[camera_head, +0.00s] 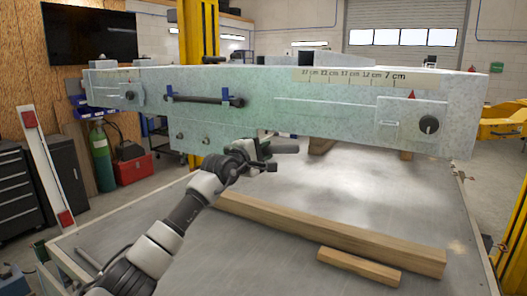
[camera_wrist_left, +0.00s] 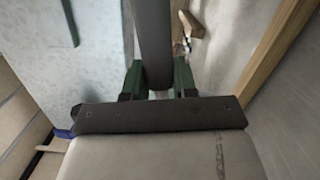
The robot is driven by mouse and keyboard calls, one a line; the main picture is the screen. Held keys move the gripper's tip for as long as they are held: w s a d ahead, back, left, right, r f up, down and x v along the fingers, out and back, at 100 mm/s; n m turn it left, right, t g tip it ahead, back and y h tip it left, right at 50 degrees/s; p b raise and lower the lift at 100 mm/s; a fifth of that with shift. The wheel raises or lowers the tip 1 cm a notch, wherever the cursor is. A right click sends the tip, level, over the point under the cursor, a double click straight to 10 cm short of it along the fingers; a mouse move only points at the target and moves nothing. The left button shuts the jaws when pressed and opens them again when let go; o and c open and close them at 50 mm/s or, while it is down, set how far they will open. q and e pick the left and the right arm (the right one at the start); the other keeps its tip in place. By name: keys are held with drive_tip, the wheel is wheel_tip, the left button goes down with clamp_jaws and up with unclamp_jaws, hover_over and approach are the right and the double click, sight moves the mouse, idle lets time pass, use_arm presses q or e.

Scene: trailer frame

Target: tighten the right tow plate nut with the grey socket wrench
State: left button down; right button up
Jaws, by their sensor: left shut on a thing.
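The right tow plate nut (camera_head: 429,124) is a dark round piece on the right plate of the pale trailer frame (camera_head: 330,110), below a red arrow. My left gripper (camera_head: 264,158) is in front of the frame's lower edge, left of that nut and well apart from it. Its green fingers (camera_wrist_left: 158,80) are shut on a dark grey bar (camera_wrist_left: 154,45), which looks like the grey socket wrench. The bar's grey end (camera_head: 285,146) points right in the head view; its socket cannot be made out. My right gripper is not in view.
A dark bar (camera_head: 208,100) sits in blue clips on the frame. A left plate nut (camera_head: 131,95) faces me too. A long wooden beam (camera_head: 330,230) and a short block (camera_head: 358,267) lie on the grey table (camera_head: 250,265). The space before the right plate is clear.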

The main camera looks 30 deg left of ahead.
use_arm(q)
drive_tip(key=shift+f+m+b, duration=0.5)
drive_tip(key=shift+f+b, duration=0.1)
drive_tip(key=shift+f, duration=0.15)
drive_tip(key=shift+d, duration=0.1)
drive_tip(key=shift+f+m, duration=0.1)
drive_tip(key=shift+m, duration=0.2)
drive_tip(key=shift+f+m+g+b, duration=0.3)
drive_tip(key=shift+f+m+b, duration=0.5)
drive_tip(key=shift+f+b, duration=0.15)
drive_tip(key=shift+a+f+m+y+b, duration=0.2)
drive_tip(key=shift+f+m+y+b, duration=0.1)
drive_tip(key=shift+f+m+b, duration=0.6)
